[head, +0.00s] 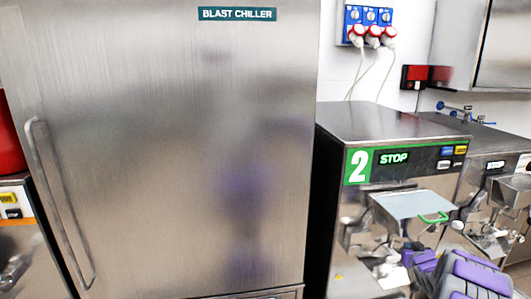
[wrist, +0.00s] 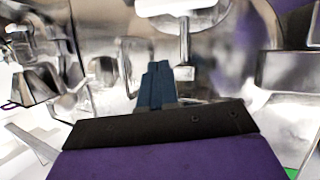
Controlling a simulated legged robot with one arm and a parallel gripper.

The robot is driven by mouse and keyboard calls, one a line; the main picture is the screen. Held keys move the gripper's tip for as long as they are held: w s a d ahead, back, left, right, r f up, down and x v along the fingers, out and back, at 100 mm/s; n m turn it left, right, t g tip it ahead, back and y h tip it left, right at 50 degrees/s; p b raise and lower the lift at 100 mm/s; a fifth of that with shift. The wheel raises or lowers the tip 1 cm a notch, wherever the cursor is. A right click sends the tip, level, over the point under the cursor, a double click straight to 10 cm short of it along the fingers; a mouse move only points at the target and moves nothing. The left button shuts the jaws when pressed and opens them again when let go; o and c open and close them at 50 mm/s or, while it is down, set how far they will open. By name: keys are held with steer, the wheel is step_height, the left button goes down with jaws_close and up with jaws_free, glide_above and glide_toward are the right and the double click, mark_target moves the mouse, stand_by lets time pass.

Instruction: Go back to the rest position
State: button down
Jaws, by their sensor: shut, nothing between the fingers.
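My gripper (wrist: 155,72) shows in the middle of the wrist view. Its dark blue fingers are together and nothing is between them. Behind the fingers are shiny metal machine parts, blurred and close. In the head view my purple and grey arm is at the lower right, in front of the batch freezer marked 2 (head: 390,135). I cannot make out the fingertips there. I cannot tell whether the gripper touches the machine.
A tall steel blast chiller (head: 180,150) with a long handle (head: 52,200) fills the left and middle. Wall sockets (head: 370,28) hang above.

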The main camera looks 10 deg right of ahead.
steer(key=s+a+r+g+y+b, duration=0.1)
steer(key=s+a+r+g, duration=0.15)
steer(key=a, duration=0.65)
steer(key=s+a+r+g, duration=0.15)
steer(key=s+a, duration=0.25)
steer(key=a, duration=0.6)
steer(key=s+a+r+g+y+b, duration=0.1)
steer(key=s+a+r+g, duration=0.15)
steer(key=a, duration=0.65)
steer(key=s+a+n+g+y, duration=0.1)
steer(key=s+a+g, duration=0.1)
steer(key=s+a, duration=0.6)
steer(key=s+a+f+n+g+y+b, duration=0.1)
steer(key=s+a+g, duration=0.2)
steer(key=s+a, duration=0.5)
steer(key=s+a+n+g+y+b, duration=0.1)
steer(key=s+a, duration=0.8)
steer(key=s, duration=0.9)
steer(key=shift+s+f+n+g+y, duration=0.15)
steer(key=shift+f+n+g+y, duration=0.35)
steer(key=shift+g, duration=0.55)
steer(key=shift+d+r, duration=0.1)
